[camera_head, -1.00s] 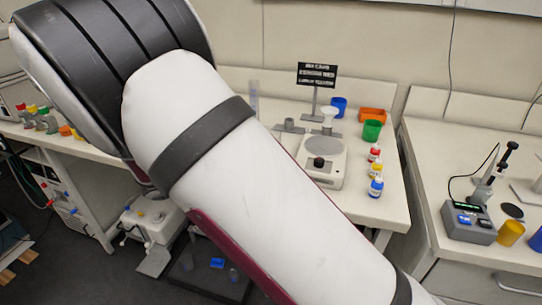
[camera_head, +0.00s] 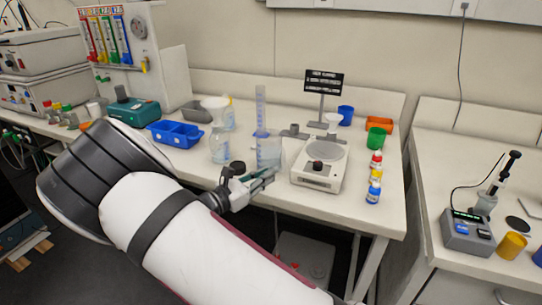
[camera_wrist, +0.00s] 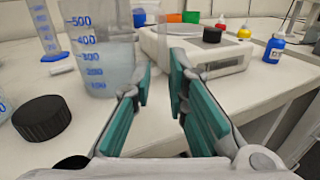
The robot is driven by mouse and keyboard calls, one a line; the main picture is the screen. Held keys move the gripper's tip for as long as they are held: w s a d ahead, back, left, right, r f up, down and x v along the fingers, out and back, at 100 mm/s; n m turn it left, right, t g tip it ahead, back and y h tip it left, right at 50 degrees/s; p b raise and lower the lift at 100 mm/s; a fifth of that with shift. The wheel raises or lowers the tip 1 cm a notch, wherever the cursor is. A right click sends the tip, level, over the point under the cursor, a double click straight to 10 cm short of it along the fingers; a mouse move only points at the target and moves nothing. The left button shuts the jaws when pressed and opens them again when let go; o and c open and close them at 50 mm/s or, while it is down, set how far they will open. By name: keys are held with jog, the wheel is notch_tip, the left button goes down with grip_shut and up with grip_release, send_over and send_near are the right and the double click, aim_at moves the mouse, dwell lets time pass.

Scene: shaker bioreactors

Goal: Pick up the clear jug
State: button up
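The clear jug (camera_head: 268,150) stands upright on the bench near its front edge, left of the white balance. In the wrist view the jug (camera_wrist: 103,50) is at upper left, see-through with blue volume marks. My gripper (camera_head: 266,179) is at the bench's front edge, close to the jug. In the wrist view my gripper (camera_wrist: 162,78) is open, its two teal-padded fingers apart. The jug's body is left of and beyond the fingers. A thin clear upright piece shows between the fingertips; I cannot tell for sure if it is the jug's handle.
A white balance (camera_head: 319,165) stands right of the jug. A measuring cylinder (camera_head: 261,108) stands behind it, and a flask with a funnel (camera_head: 219,143) stands to its left. A black cap (camera_wrist: 41,117) lies left of my fingers. Small bottles (camera_head: 374,178) line the right side.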

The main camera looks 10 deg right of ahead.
aim_at(273, 155)
jog(key=shift+x, duration=2.85)
jog(key=shift+r, duration=0.2)
grip_shut()
jog(key=shift+r, duration=0.15)
